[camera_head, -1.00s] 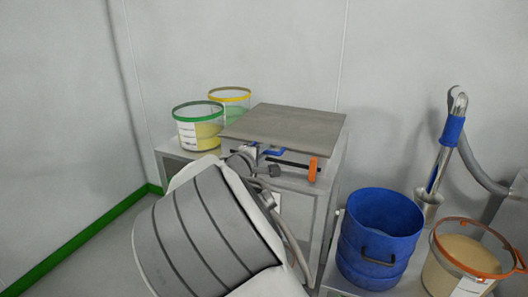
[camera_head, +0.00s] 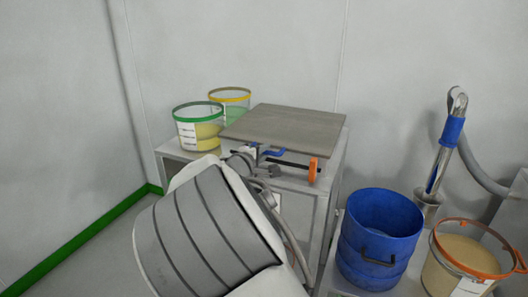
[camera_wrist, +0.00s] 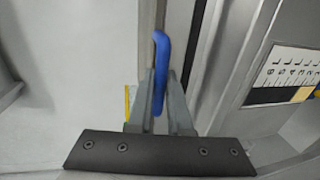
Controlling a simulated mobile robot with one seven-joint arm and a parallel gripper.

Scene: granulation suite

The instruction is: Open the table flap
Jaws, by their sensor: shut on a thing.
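The table flap seems to be the flat grey-brown panel (camera_head: 285,124) lying about level on top of a grey metal table at the centre. A blue handle (camera_head: 274,152) shows under its front edge, with an orange piece (camera_head: 313,169) to the right. My gripper (camera_head: 262,160) is at the panel's front edge, partly hidden by my arm. In the wrist view, the fingers (camera_wrist: 160,95) are shut on the blue handle (camera_wrist: 162,52), which stands up between them beside a long metal edge.
Green-rimmed (camera_head: 198,108) and yellow-rimmed (camera_head: 230,93) tubs stand behind on the left. A blue bucket (camera_head: 380,225), an orange-rimmed tub (camera_head: 470,240) and a metal tool with a blue grip (camera_head: 452,132) stand at the right. Walls close off the back and left.

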